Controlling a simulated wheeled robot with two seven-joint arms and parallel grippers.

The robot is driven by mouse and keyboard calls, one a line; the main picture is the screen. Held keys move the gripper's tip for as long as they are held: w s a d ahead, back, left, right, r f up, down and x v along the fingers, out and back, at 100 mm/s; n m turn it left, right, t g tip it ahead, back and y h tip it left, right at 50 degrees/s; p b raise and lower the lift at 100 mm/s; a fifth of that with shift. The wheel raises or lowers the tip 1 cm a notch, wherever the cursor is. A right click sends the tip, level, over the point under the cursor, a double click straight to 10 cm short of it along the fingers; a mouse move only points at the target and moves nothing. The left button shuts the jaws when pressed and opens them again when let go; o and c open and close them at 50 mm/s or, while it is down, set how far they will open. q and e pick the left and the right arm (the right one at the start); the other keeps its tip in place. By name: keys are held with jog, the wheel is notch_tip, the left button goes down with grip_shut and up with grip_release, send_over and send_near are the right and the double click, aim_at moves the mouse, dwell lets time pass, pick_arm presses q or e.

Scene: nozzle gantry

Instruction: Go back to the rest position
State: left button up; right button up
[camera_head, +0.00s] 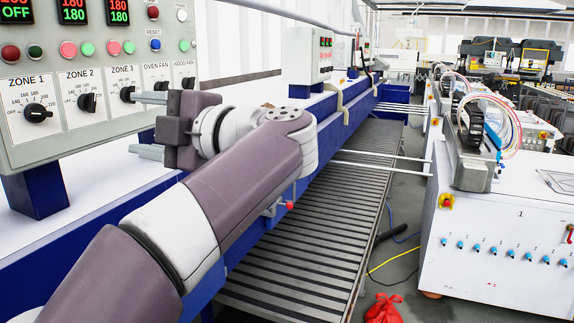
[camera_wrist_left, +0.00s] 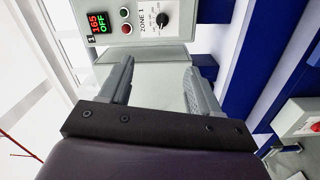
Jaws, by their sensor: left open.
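My left gripper (camera_head: 151,125) is in front of the lower right part of the grey control panel (camera_head: 60,146). Its two grey fingers are apart, with nothing between them. In the left wrist view the open gripper (camera_wrist_left: 160,88) points toward the panel, with the ZONE 1 knob (camera_wrist_left: 162,19) beyond the fingers. The head view shows the ZONE 1 knob (camera_head: 38,112), the ZONE 2 knob (camera_head: 87,102) and the ZONE 3 knob (camera_head: 127,94). The fingers come close to the ZONE 3 knob in the picture; I cannot tell whether they touch it. My right gripper is out of view.
A slatted conveyor (camera_head: 318,210) runs beside the blue frame (camera_head: 225,245). A white cabinet (camera_head: 490,252) with blue fittings stands at the right. A red bag (camera_head: 384,309) and a yellow cable (camera_head: 394,262) lie on the floor. A second panel (camera_head: 308,57) stands farther back.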

pick_arm(q)
jog(key=w+d+f+m+t+h, duration=0.2)
jog(key=w+d+m+t+h, duration=0.95)
jog(key=d+m+t, duration=0.3)
jog(key=d+f+m+g+h, duration=0.2)
jog(key=f+m+g+h, duration=0.15)
jog(key=f+m, duration=0.4)
jog(key=d+f+m+g+h, duration=0.25)
jog(key=f+m+h, duration=0.2)
jog(key=f, duration=0.65)
jog(key=s+a+f+m+g, duration=0.1)
jog(key=s+a+f+g, duration=0.2)
jog(key=f, duration=0.4)
jog(key=s+a+f+m+g, duration=0.1)
jog(key=s+a+f+g, duration=0.15)
jog(key=s+f, duration=0.35)
jog(key=s+a+f+m+g, duration=0.1)
jog(key=s+a+f+g, duration=0.2)
jog(key=f, duration=0.5)
jog(key=s+a+f+g+y, duration=0.1)
jog(key=s+a+f+g, duration=0.2)
jog(key=s, duration=0.4)
jog(key=s+a+f+g+y, duration=0.2)
jog(key=s+a+f+g, duration=0.1)
jog(key=s+a+f, duration=0.2)
jog(key=shift+s+a+f+n, duration=0.3)
jog(key=shift+s+a+n, duration=0.05)
jog(key=shift+s+a, duration=0.7)
